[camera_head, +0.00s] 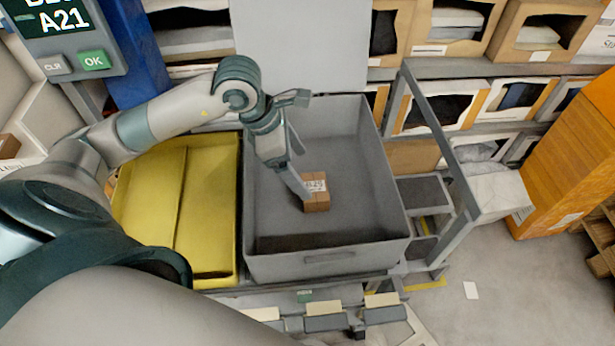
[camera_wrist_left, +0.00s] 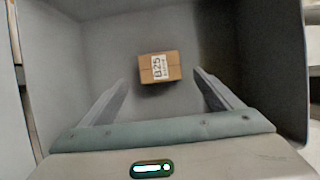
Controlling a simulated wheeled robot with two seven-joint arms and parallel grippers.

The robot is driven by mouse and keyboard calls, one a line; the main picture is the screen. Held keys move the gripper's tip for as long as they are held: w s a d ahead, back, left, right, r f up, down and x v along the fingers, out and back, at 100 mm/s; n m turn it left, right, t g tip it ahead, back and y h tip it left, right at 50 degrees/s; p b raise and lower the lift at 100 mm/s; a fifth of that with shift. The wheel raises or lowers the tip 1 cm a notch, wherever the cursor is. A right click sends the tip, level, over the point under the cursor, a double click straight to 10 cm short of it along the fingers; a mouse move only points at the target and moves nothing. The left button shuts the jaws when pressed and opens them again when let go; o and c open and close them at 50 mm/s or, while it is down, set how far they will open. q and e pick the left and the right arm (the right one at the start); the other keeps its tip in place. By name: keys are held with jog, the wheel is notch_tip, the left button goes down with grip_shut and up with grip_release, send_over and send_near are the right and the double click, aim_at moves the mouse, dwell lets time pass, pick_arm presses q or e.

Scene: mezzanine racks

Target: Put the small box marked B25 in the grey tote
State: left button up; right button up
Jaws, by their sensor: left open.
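The small brown box marked B25 (camera_head: 316,192) is inside the grey tote (camera_head: 325,262), on its floor. Its white label, reading B25, faces up in the left wrist view (camera_wrist_left: 160,67). My left gripper (camera_head: 302,190) reaches down into the tote beside the box. In the left wrist view its two fingers (camera_wrist_left: 160,88) are spread wide and the box lies beyond their tips, with nothing between them. My right gripper is not in view.
A yellow tote (camera_head: 208,205) stands directly left of the grey one. Racks with open-fronted boxes (camera_head: 450,30) line the back. A grey metal frame (camera_head: 440,130) and an orange stack (camera_head: 570,150) stand to the right. A screen reading A21 (camera_head: 65,25) is at upper left.

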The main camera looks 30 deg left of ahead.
pick_arm(q)
jog(key=shift+v, duration=1.4)
